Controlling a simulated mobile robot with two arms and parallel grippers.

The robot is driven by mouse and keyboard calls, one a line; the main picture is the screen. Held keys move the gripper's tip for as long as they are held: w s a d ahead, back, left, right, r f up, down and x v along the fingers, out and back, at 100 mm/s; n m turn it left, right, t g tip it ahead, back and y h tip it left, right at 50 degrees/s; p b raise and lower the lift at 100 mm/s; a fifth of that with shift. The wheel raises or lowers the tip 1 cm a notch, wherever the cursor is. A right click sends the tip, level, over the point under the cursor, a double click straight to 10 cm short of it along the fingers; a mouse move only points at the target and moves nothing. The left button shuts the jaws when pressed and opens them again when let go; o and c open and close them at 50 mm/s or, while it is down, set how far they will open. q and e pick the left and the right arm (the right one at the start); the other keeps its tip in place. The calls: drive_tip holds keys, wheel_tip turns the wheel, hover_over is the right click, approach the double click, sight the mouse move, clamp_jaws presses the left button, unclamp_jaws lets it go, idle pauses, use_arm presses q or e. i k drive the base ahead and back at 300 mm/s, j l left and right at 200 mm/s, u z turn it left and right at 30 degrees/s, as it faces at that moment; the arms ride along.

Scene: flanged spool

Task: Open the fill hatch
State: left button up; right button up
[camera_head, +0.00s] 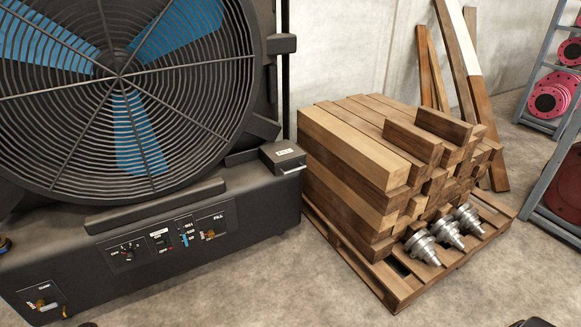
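The large black fan unit (170,262) fills the left side. The word FILL is printed near the right end of its front face, above a small panel (212,226) with an orange-brown part. A small black box (283,156) juts from the unit's right end. It has a white label on its top, which looks shut, and a pale bar handle (293,169) on its front edge. I cannot tell for certain whether this box top is the fill hatch. Neither gripper can be made out; only small dark shapes show at the bottom edge.
A pallet (395,287) stacked with wooden beams (345,150) stands close to the right of the box, with several metal parts (423,247) on it. A grey rack (549,190) with pink-red flanged spools stands far right. Concrete floor (270,285) in front is clear.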

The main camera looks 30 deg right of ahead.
sight(284, 157)
drive_tip(key=i+l, duration=0.75)
